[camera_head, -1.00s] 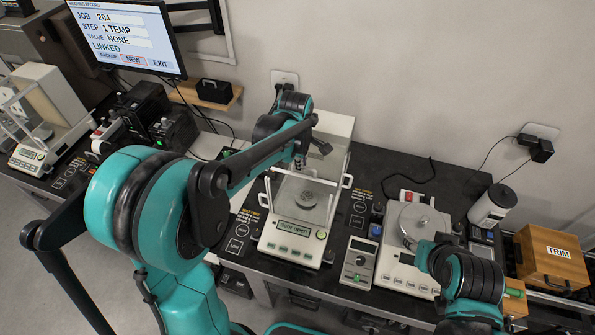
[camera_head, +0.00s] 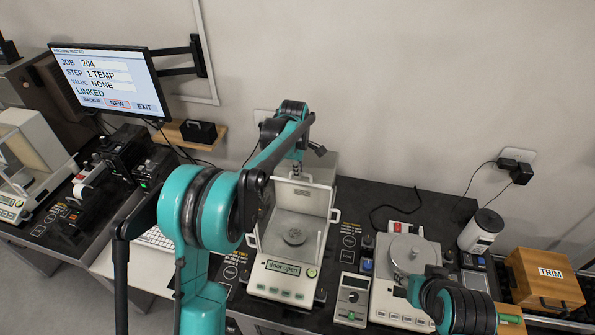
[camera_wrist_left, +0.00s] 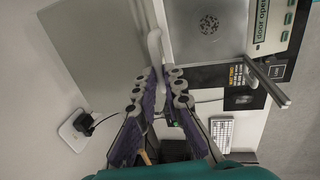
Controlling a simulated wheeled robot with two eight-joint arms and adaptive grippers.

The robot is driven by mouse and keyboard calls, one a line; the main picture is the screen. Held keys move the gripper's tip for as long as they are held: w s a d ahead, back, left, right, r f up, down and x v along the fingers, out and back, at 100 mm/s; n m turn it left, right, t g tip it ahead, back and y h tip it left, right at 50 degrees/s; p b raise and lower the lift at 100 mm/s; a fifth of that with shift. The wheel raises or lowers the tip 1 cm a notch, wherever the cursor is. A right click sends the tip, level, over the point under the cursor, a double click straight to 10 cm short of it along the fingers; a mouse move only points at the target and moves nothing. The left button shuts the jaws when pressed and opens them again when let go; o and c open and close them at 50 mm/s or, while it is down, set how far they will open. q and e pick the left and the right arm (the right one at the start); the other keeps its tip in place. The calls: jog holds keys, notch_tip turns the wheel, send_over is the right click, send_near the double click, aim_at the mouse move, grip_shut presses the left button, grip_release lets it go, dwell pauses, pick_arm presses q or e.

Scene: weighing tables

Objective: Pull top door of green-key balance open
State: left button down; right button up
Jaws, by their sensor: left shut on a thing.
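The green-key balance (camera_head: 280,268) stands at the middle of the bench, and its display reads "door open". Its draft shield has white handles and a round pan (camera_head: 294,237) inside. My left gripper (camera_head: 297,172) is at the upper rear of the shield. In the left wrist view my left gripper (camera_wrist_left: 160,82) is shut on a white handle (camera_wrist_left: 154,46), beside a pale grey panel (camera_wrist_left: 90,50) that looks like the top door. The arm hides part of the shield's left side. My right arm is over the bench at right, but its fingers do not show.
A round-pan balance (camera_head: 405,255) and a handheld meter (camera_head: 351,300) stand to the right. A TRIM box (camera_head: 545,280) and a white cylinder (camera_head: 481,231) are farther right. A monitor (camera_head: 105,90) and another balance (camera_head: 30,160) are at left.

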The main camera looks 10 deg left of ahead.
pick_arm(q)
jog(key=c, duration=1.6)
grip_release()
notch_tip(320, 180, up, 12)
jog(key=s, duration=0.2)
jog(key=shift+s, duration=0.2)
jog(key=shift+f, duration=0.1)
jog(key=s+a+f+m+t+b, duration=0.1)
jog(key=s+f+m+b, duration=0.3)
jog(key=s, duration=0.4)
jog(key=s+a+f+m+t+b, duration=0.1)
jog(key=s+f+m+b, duration=0.3)
jog(key=s, duration=0.5)
jog(key=s+f+m+t+b, duration=0.3)
jog(key=s+f+m+b, duration=0.5)
jog(key=s+f, duration=0.6)
jog(key=shift+a+f+m, duration=0.3)
jog(key=shift+a+m, duration=0.05)
jog(key=shift+m, duration=0.45)
